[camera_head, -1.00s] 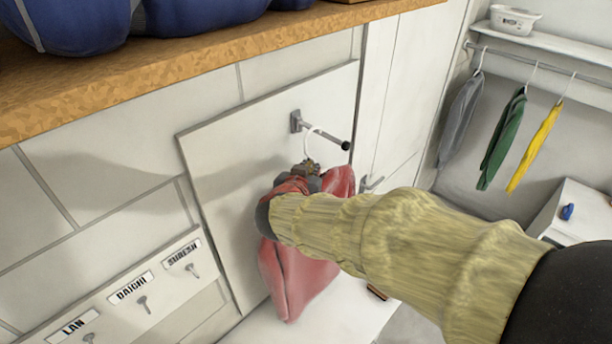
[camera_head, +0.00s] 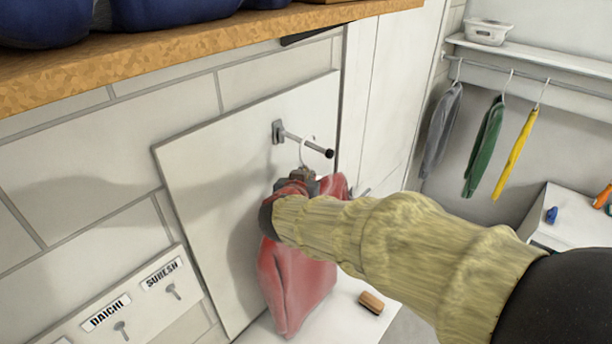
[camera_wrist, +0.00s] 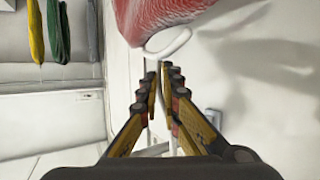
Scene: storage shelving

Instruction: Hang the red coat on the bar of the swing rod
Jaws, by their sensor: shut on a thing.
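The red coat (camera_head: 298,270) hangs below my gripper (camera_head: 304,176) in the head view, in front of a pale panel. Its white hanger hook (camera_head: 302,153) rises above my fingers. The swing rod (camera_head: 298,138) sticks out from a bracket on the panel and ends in a black knob. The hook overlaps the rod in the picture; I cannot tell whether it is over the bar or in front of it. In the wrist view, my gripper (camera_wrist: 162,72) is shut on the hanger, with part of the white hanger (camera_wrist: 172,46) and the red coat (camera_wrist: 165,14) beyond the fingertips.
A wooden shelf (camera_head: 200,55) with blue bags runs above the panel. A name-labelled hook board (camera_head: 140,300) is at lower left. A brush (camera_head: 371,303) lies on the white surface below. Grey, green (camera_head: 484,148) and yellow garments hang from a rail at the right.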

